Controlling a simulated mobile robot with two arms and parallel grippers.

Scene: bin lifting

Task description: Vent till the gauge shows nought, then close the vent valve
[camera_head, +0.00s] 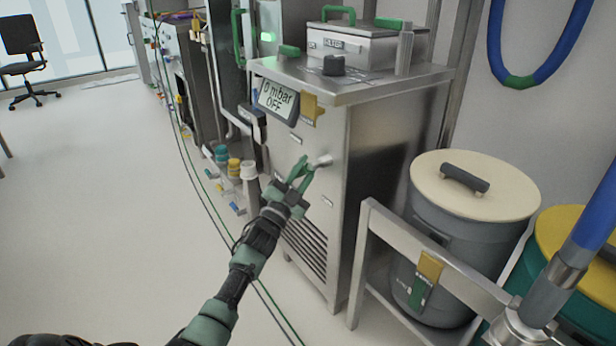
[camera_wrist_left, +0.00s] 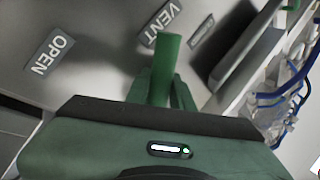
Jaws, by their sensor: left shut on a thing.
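The gauge display (camera_head: 277,101) on the steel cabinet (camera_head: 395,135) reads "0 mbar" and "OFF". My left gripper (camera_head: 298,175) is at the cabinet front, below the display, shut on the green handle of the vent valve (camera_wrist_left: 166,58). The valve's silver end (camera_head: 322,160) shows just right of the gripper. In the left wrist view the fingers (camera_wrist_left: 163,92) sit on both sides of the handle. A VENT label (camera_wrist_left: 160,20) and an OPEN label (camera_wrist_left: 49,51) are on the panel nearby. My right gripper is not in view.
Hoses and fittings (camera_head: 235,170) are left of the cabinet. Floor at left (camera_head: 95,190) is clear.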

